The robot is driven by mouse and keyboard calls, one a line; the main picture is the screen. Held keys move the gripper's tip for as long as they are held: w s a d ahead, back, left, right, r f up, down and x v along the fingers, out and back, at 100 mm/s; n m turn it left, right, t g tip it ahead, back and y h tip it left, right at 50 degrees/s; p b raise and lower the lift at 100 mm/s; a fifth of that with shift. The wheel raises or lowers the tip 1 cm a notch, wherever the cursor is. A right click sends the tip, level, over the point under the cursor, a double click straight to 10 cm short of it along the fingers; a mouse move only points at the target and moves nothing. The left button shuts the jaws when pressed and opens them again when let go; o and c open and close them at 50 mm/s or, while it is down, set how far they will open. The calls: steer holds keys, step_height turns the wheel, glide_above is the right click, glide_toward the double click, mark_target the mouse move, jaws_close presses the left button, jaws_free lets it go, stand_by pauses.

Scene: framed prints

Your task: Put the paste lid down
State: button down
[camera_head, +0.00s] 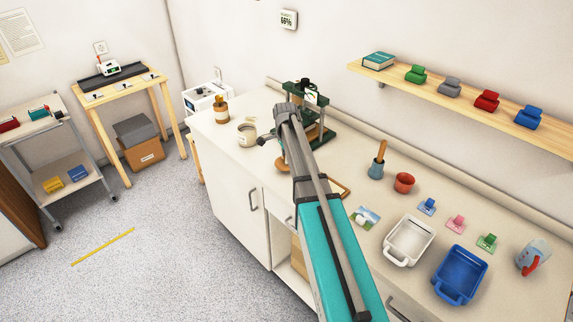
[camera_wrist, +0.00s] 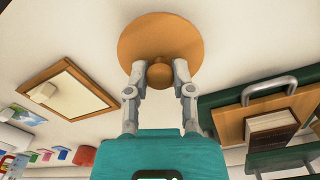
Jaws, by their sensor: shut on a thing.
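The paste lid is a round orange-brown wooden disc (camera_wrist: 158,35) with a small knob, at the top middle of the wrist view. My gripper (camera_wrist: 160,73) is shut on the knob, one finger on each side. The lid is over the pale counter; I cannot tell whether it touches the surface. In the head view my arm hides most of my gripper, and a bit of orange-brown (camera_head: 280,163) shows beside it. An open cream pot (camera_head: 247,134) stands on the counter left of my arm.
A green press (camera_head: 318,100) stands behind my arm; the wrist view shows a book (camera_wrist: 271,131) in it. A wood-framed tray (camera_wrist: 65,90) lies near the lid. A brown jar (camera_head: 221,110), white bin (camera_head: 408,240) and blue bin (camera_head: 460,275) stand on the counter.

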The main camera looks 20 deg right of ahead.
steer(key=shift+f+b, duration=0.8)
steer(key=shift+f, duration=0.3)
steer(key=shift+f, duration=0.1)
steer(key=shift+c, duration=2.4)
jaws_free()
step_height(320, 180, up, 12)
steer(key=p, duration=1.2)
steer(key=shift+a, duration=0.1)
steer(key=s+a+n, duration=0.7)
steer(key=s+n, duration=0.2)
steer(key=s, duration=0.3)
steer(key=s+a+n, duration=0.8)
steer(key=s+n, duration=0.1)
steer(key=s, duration=0.4)
steer(key=shift+a, duration=0.15)
